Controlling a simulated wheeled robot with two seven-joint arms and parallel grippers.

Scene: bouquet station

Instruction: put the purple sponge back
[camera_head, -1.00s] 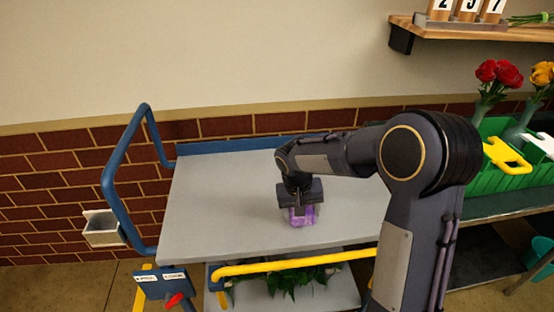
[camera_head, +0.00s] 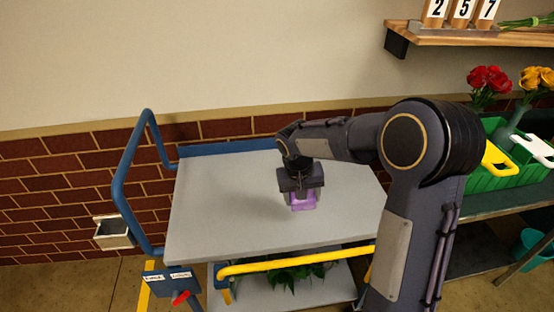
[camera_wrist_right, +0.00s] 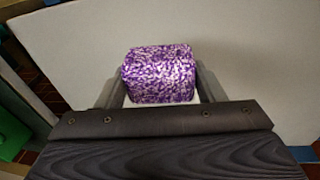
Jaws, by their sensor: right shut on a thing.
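The purple sponge (camera_head: 303,201) is a small mottled purple and white block. It is over the grey top of the cart (camera_head: 220,215), below my right gripper (camera_head: 301,192). In the right wrist view the sponge (camera_wrist_right: 161,74) sits between the two fingers of the right gripper (camera_wrist_right: 160,85), which are shut on it. I cannot tell for sure whether its underside touches the cart top. My left gripper is not in view.
A green crate (camera_head: 487,181) with flowers stands at right. Most of the cart top is bare.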

